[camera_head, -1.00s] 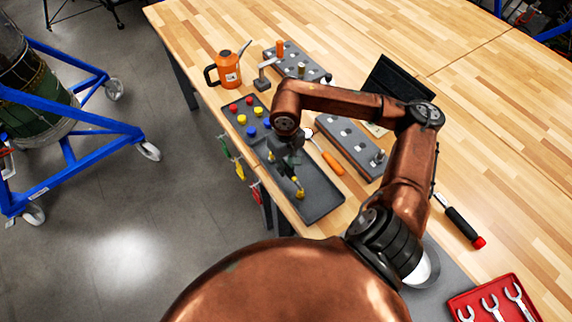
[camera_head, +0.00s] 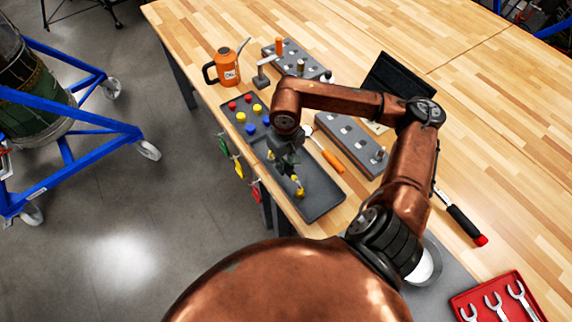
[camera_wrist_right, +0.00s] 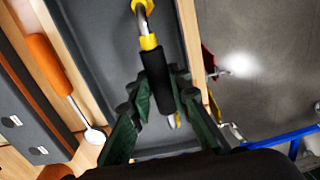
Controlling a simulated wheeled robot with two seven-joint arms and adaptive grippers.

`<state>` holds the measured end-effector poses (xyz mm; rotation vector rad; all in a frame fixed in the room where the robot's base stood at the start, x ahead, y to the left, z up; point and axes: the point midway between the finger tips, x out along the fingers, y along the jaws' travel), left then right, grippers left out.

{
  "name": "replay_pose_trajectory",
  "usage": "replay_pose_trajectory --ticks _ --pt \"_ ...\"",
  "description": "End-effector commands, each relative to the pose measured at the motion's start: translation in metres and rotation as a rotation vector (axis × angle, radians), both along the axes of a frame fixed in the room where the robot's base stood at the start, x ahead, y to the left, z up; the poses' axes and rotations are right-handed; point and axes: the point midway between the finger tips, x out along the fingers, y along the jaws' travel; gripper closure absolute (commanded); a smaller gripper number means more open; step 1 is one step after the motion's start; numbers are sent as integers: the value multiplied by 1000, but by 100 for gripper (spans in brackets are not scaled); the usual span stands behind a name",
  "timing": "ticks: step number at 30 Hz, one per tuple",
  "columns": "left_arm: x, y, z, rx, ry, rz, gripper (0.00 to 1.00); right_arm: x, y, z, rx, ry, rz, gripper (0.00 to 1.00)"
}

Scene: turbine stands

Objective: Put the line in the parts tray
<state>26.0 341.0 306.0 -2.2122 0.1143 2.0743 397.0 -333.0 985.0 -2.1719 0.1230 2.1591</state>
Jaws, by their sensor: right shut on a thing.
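The line is a short piece with a black sleeve (camera_wrist_right: 158,72), yellow fittings and a bent metal end. My right gripper (camera_wrist_right: 160,102) is shut around the black sleeve, with a green finger on each side. In the head view my right gripper (camera_head: 289,168) is over the dark grey parts tray (camera_head: 322,200), and the line's yellow end (camera_head: 298,190) points toward the tray's near part. The parts tray also shows behind the line in the wrist view (camera_wrist_right: 100,35). I cannot tell whether the line touches the tray floor. My left gripper is not in view.
A tray of coloured caps (camera_head: 240,104) adjoins the parts tray. An orange oil can (camera_head: 227,68) stands behind it. An orange-handled tool (camera_head: 332,160) and a grey block (camera_head: 350,145) lie right of the parts tray. The table edge is close on its left.

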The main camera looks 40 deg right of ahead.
Motion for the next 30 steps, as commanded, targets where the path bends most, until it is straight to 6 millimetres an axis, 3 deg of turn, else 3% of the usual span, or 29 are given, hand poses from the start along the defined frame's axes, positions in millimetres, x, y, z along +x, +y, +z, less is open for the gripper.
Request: replay_pose_trajectory --ticks 13,14,15,22,27,30 --pt "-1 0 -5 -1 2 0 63 -3 2 -12 2 12 1 100" --pt "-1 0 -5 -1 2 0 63 -3 2 -12 3 12 1 81" --pt "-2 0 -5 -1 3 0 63 -3 2 -12 3 11 1 78" --pt "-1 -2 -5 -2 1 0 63 -2 1 -9 2 7 0 62" --pt "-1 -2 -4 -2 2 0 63 -2 0 -8 1 6 0 62" --pt "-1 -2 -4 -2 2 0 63 -2 0 -7 1 6 0 57"
